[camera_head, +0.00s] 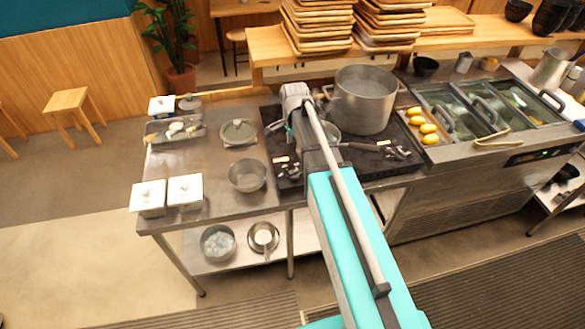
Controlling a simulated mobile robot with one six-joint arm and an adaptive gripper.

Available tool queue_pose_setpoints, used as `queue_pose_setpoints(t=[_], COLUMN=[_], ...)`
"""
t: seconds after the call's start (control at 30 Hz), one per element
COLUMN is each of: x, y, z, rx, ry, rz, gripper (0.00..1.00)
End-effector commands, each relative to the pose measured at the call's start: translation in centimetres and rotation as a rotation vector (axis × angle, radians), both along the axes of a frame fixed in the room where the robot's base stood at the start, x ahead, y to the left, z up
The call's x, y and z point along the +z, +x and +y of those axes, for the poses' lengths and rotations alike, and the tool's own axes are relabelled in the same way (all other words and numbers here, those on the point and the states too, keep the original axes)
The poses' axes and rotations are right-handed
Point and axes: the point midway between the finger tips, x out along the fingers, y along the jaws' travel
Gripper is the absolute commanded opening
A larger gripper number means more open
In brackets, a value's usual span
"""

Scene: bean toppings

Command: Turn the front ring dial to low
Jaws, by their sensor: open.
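The black stove (375,160) stands in the middle of the steel counter. Small dials with lit orange marks show at its front left (283,160) and front right (388,145); which one is the front ring dial is too small to tell. My turquoise arm reaches up from the bottom over the stove's left part and hides some of it. My gripper (287,130) is open over the stove's left edge, behind the left dials as seen here. Its fingertips are small and partly hidden, and I cannot tell whether they touch anything. The dial settings cannot be read.
A large steel pot (363,100) stands on the stove's back, with a smaller pan (330,130) partly behind my arm. A yellow-food tray (420,127) stands right.

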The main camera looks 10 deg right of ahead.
Motion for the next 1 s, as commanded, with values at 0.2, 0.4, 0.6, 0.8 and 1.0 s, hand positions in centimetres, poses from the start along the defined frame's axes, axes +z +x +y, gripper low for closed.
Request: queue_pose_setpoints(t=[0.2,0.4,0.6,0.8,1.0], x=[0.0,0.0,-0.4,-1.4,-2.8], y=[0.2,0.2,0.2,0.2,0.2], z=[0.0,0.1,0.1,0.1,0.2], rx=[-0.016,-0.015,-0.014,-0.013,-0.012], ry=[0.0,0.0,0.0,0.0,0.0], rz=[0.0,0.0,0.0,0.0,0.0], gripper=[0.57,0.57,0.57,0.57,0.57])
